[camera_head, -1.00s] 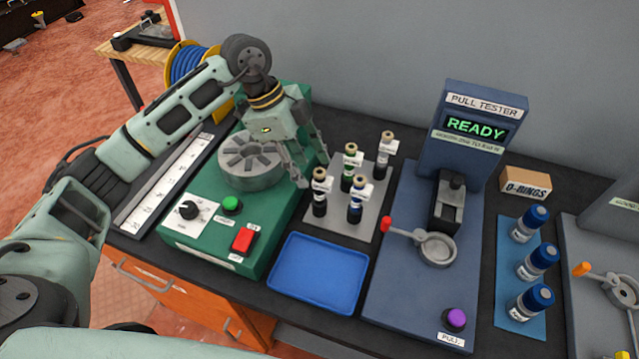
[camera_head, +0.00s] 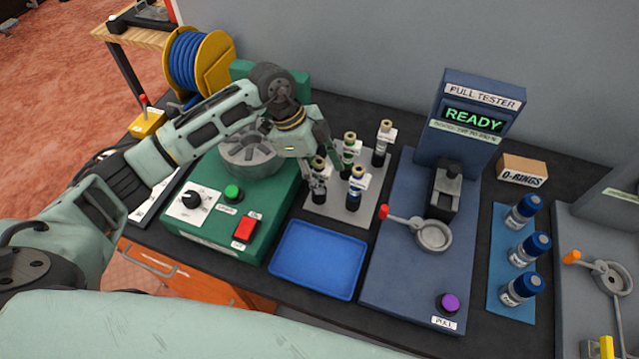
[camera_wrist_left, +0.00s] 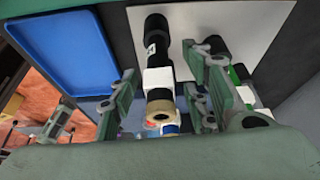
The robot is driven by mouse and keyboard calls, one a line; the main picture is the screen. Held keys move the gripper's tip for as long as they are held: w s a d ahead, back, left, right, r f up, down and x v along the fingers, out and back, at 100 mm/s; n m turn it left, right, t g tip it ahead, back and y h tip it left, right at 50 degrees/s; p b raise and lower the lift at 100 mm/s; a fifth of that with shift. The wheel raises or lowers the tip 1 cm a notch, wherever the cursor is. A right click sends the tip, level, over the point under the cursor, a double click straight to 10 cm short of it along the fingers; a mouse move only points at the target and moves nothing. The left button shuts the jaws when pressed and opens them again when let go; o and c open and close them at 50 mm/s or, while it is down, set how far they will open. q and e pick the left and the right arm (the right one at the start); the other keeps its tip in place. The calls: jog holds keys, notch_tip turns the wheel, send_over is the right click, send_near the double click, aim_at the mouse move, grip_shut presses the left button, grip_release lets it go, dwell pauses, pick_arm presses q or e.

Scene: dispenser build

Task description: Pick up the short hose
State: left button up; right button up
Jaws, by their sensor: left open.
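Several upright black pieces with white tags and tan ring ends stand on a grey plate (camera_head: 331,214); I cannot tell for certain which is the short hose. My left gripper (camera_head: 319,178) is open at the front-left piece (camera_head: 318,163) and partly hides it in the head view. In the left wrist view this black piece (camera_wrist_left: 157,46), with its white tag and tan end, lies between the spread fingers of the left gripper (camera_wrist_left: 166,98). Contact with the fingers is not clear. The other pieces stand close by: a green-banded one (camera_head: 348,153), a back-right one (camera_head: 382,153) and a front-right one (camera_head: 356,187).
A blue tray (camera_head: 318,260) lies in front of the plate. A green machine (camera_head: 225,240) with a round chuck stands left, the pull tester (camera_head: 412,280) right. Blue-capped bottles (camera_head: 525,250) and an O-rings box (camera_head: 523,170) are further right. A blue hose spool (camera_head: 192,62) stands back left.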

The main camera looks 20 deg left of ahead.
pick_arm(q)
grip_shut()
dwell(0.3)
jog(key=shift+r, duration=0.1)
